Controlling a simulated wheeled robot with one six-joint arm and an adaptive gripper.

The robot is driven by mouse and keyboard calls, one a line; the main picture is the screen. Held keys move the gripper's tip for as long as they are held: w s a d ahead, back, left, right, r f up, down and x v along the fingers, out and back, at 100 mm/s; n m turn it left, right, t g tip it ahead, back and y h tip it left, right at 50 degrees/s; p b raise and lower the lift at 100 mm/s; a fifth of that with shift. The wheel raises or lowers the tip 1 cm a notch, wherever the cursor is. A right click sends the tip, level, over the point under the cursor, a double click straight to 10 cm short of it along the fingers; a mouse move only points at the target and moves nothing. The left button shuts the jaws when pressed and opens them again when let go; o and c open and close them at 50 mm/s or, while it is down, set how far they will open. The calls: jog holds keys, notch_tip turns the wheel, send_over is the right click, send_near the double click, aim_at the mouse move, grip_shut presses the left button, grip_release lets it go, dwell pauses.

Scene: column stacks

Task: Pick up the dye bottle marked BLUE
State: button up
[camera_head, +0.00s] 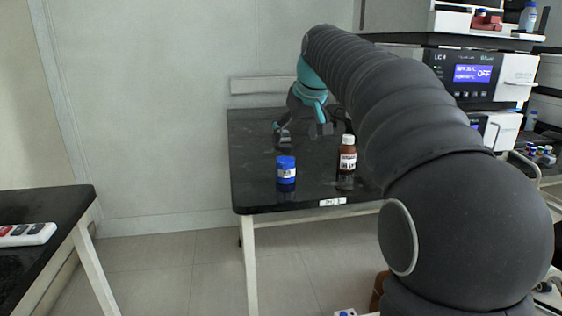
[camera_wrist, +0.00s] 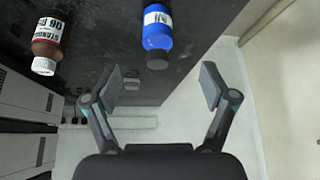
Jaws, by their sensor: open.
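A small blue bottle (camera_head: 286,171) with a white label stands upright on the black table (camera_head: 255,140), near its front edge. It also shows in the wrist view (camera_wrist: 157,30), top centre; its label is too small to read surely. My gripper (camera_head: 303,132) is over the table behind the bottle in the head view, apart from it. In the wrist view my gripper (camera_wrist: 166,88) is open and empty, and the blue bottle lies beyond the gap between the fingers.
A brown bottle (camera_head: 347,155) with a white cap and label stands right of the blue one. A second dark table (camera_head: 45,212) with a white device (camera_head: 27,234) is at the left. Lab instruments (camera_head: 470,74) stand at the right. The table left of the blue bottle is clear.

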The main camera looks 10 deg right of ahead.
aim_at(286, 167)
jog(key=x, duration=0.8)
jog(key=shift+w+f+b, duration=0.15)
jog(key=shift+w+b, duration=0.1)
jog(key=shift+b, duration=0.1)
jog(key=shift+d+x, duration=0.15)
jog(key=shift+x, duration=1.2)
jog(key=shift+d+x, duration=0.1)
jog(key=shift+x, duration=1.2)
jog(key=shift+c, duration=0.2)
jog(key=c, duration=1.3)
jog(key=shift+c, duration=0.2)
